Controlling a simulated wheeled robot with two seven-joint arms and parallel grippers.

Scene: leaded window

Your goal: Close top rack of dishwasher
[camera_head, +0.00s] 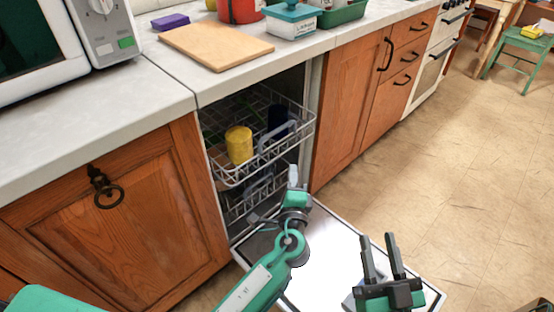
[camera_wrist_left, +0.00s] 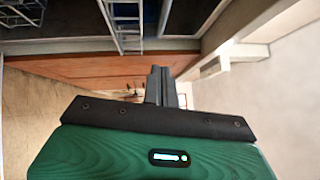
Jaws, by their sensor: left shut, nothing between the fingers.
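The dishwasher's top rack (camera_head: 229,176) is a grey wire basket that sticks out a little past the counter front. It holds a yellow cup (camera_head: 239,145) and a dark blue cup (camera_head: 278,121). My left gripper (camera_head: 292,176) is shut and empty, just in front of and below the rack's right front part. I cannot tell whether it touches the rack. In the left wrist view its fingers (camera_wrist_left: 161,85) are together, with white rack wires (camera_wrist_left: 125,25) beyond them. My right gripper (camera_head: 382,246) is open and empty above the lowered dishwasher door (camera_head: 335,245).
The lower rack (camera_head: 240,205) sits inside under the top one. Wooden cabinets (camera_head: 350,110) flank the opening. A cutting board (camera_head: 215,45), a purple sponge (camera_head: 170,22) and a microwave (camera_head: 105,30) are on the counter.

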